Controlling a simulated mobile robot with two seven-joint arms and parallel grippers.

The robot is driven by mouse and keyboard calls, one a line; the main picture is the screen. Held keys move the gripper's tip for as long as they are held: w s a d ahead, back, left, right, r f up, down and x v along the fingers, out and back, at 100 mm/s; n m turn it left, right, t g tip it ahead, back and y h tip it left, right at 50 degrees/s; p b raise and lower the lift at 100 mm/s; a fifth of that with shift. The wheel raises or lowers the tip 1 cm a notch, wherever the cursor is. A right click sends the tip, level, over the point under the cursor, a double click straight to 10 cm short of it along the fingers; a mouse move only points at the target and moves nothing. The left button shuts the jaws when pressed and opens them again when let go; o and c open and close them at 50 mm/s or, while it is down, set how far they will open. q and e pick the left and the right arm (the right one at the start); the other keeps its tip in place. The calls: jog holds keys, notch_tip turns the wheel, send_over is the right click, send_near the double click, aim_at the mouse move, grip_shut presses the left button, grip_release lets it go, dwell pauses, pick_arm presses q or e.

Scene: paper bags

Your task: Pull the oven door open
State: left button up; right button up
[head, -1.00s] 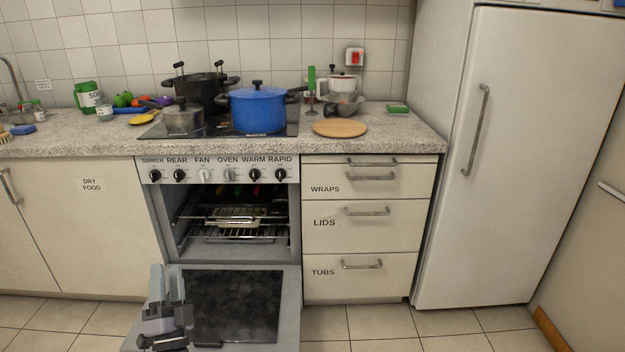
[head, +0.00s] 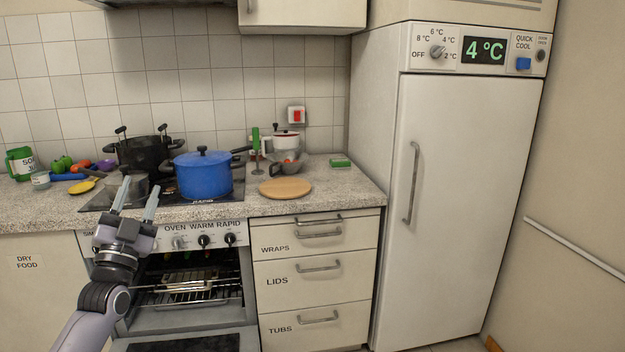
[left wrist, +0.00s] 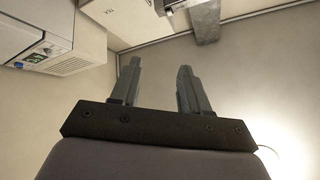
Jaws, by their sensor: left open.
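The oven (head: 186,287) stands under the counter with its cavity exposed and wire racks showing inside. Its door (head: 190,342) is folded down, and only its upper part shows at the bottom edge of the head view. My left gripper (head: 136,200) is raised in front of the oven's control panel and the counter edge, fingers pointing up, open and empty. It is apart from the door. In the left wrist view the two fingers (left wrist: 157,88) are spread with nothing between them. My right gripper is not in view.
A blue pot (head: 203,175), a black pot (head: 147,152) and a grey pan stand on the hob. A round wooden board (head: 286,188) lies on the counter. Drawers (head: 318,268) and a tall white fridge (head: 455,200) stand to the right.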

pick_arm(q)
jog(key=w+a+f+n+g+y, duration=0.1)
jog(key=w+f+n+g, duration=0.2)
jog(key=f, duration=0.4)
jog(key=w+a+f+n+g+y, duration=0.1)
jog(key=f+n+g, duration=0.1)
jog(key=f+g, duration=0.4)
jog(key=s+d+f+g+h, duration=0.1)
jog(key=s+d+f, duration=0.3)
jog(key=s+f, duration=0.5)
jog(key=s+d+f+g+h, duration=0.1)
jog(key=s+d+f+g, duration=0.1)
jog(key=s+d+f, duration=0.3)
jog(key=s+d+f+g+h, duration=0.1)
jog(key=s+d+f, duration=0.4)
jog(key=s+f, duration=0.7)
jog(key=shift+s+f+g+h, duration=0.3)
jog(key=shift+h, duration=0.1)
jog(key=shift+o, duration=0.4)
jog(key=s+d+f+g, duration=0.1)
jog(key=s+d+f, duration=0.1)
jog(key=s, duration=0.9)
jog(key=shift+d+f+n+g, duration=0.3)
jog(key=shift+d+f+g, duration=0.1)
jog(key=shift+d, duration=0.15)
